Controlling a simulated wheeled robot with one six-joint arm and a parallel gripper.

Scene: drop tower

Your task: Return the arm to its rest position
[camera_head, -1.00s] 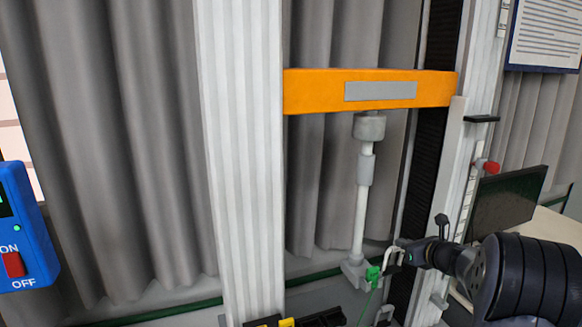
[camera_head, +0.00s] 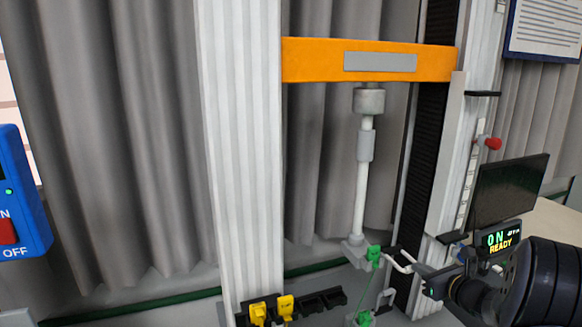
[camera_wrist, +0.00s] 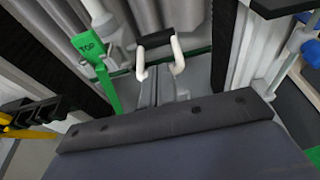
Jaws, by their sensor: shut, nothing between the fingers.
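My gripper (camera_head: 396,256) is at the lower right in the head view, at the end of my dark arm. Its thin white fingers are shut and hold nothing. They point left toward a green connector (camera_head: 374,256) at the foot of the white rod; whether they touch it cannot be told.
An orange crossbar (camera_head: 310,62) spans the tower columns, with a white rod (camera_head: 361,190) hanging below. A black rack (camera_head: 322,300) with yellow connectors (camera_head: 286,306) is at the bottom. A small lit display (camera_head: 497,241) reading "ON READY" stands close to my arm. A blue switch box (camera_head: 20,200) is at left.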

